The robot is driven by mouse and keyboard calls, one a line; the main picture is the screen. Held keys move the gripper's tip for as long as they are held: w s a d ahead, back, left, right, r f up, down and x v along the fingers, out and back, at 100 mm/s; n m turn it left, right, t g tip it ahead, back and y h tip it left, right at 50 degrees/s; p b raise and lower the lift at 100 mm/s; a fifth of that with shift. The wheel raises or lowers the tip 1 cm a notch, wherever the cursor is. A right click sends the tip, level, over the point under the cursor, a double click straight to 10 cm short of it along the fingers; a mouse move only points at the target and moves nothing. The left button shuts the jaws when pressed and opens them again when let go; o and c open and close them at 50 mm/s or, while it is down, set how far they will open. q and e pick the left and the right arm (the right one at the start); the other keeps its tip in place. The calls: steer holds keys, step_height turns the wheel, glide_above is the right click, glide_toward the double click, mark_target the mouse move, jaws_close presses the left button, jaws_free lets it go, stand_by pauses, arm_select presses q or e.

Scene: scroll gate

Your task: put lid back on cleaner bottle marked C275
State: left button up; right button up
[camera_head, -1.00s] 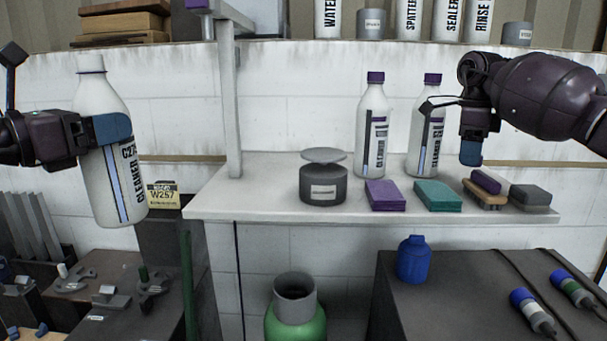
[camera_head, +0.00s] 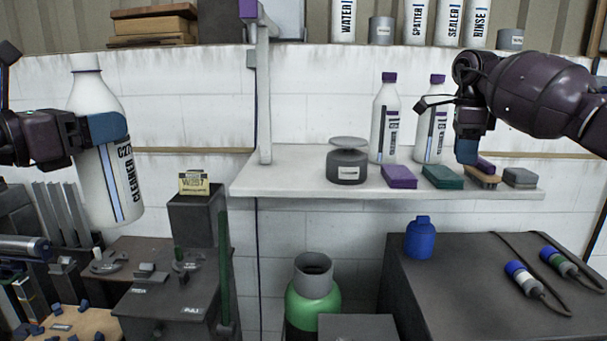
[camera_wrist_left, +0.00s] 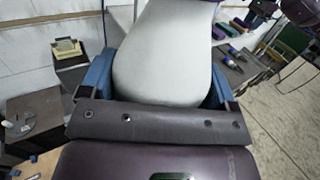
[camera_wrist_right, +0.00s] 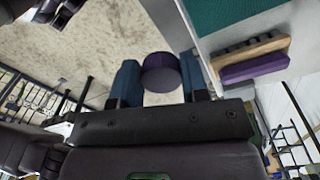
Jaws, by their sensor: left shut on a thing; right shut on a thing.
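My left gripper (camera_head: 108,128) is shut on a white cleaner bottle (camera_head: 95,170), held upright at the left. The label reads CLEANER and C27, with its last character hard to read. The neck (camera_head: 84,64) shows no purple cap. In the left wrist view the bottle (camera_wrist_left: 165,60) fills the space between the blue fingers. My right gripper (camera_head: 466,150) is in front of the shelf's right part, far from the bottle. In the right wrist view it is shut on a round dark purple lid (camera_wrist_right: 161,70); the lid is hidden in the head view.
A white shelf (camera_head: 290,178) holds two purple-capped cleaner bottles (camera_head: 386,120), a grey tin (camera_head: 347,168), sponges (camera_head: 399,177) and a brush (camera_head: 482,180). Below are a green gas cylinder (camera_head: 310,305), a dark bench (camera_head: 470,275) and a blue bottle (camera_head: 421,238). A W257 card box (camera_head: 194,184) stands left.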

steer(key=shift+w+a+n, duration=0.15)
steer(key=shift+w+n, duration=0.15)
steer(key=shift+n, duration=0.4)
steer(key=s+a+f+n, duration=0.5)
steer(key=a+f+n, duration=0.55)
steer(key=n, duration=0.45)
arm_select(q)
steer(key=shift+w+d, duration=0.25)
steer(key=shift+w, duration=0.2)
arm_select(e)
steer(key=s+a+f+n, duration=0.1)
steer(key=s+f+n, duration=0.5)
steer(key=s+f, duration=1.2)
steer(key=shift+f+t, duration=0.4)
steer(key=shift+f, duration=0.1)
steer(key=shift+a, duration=0.1)
